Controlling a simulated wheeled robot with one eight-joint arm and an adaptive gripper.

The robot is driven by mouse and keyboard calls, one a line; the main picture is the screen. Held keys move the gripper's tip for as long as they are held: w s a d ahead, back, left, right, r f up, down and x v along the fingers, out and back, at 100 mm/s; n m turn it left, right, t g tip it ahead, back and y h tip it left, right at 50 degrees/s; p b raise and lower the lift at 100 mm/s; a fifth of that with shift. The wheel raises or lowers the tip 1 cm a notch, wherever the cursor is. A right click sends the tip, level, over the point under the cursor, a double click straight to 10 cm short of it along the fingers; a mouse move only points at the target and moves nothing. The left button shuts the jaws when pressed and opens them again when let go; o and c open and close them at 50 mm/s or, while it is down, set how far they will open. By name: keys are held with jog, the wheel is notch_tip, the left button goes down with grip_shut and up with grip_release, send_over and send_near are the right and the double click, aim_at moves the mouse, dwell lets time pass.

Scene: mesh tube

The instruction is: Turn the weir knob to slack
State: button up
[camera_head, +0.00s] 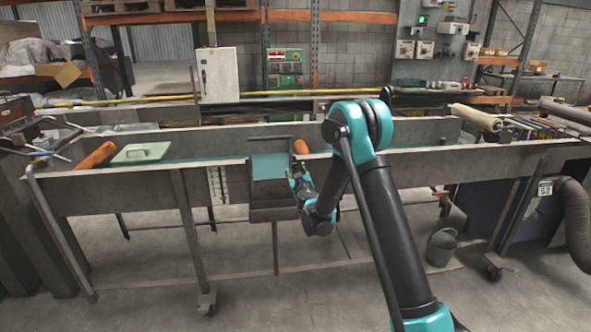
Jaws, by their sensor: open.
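A grey weir box (273,213) is set into the near wall of the long trough, with teal water (271,166) showing in its upper opening. My gripper (295,174) is close to the right side of this box, small and partly covered by my own wrist. Its jaws are open. I cannot make out the weir knob; it may be hidden by my gripper or wrist. I cannot tell whether the jaws are around it or touching it.
The long grey trough (110,195) runs across the view on legs with castors. A green lid (141,153) and an orange roll (96,155) lie at its left. A white scale (217,186) hangs on its front. A bucket (441,247) stands on the floor at right.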

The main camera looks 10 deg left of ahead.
jog(key=v, duration=0.9)
jog(key=shift+s, duration=0.25)
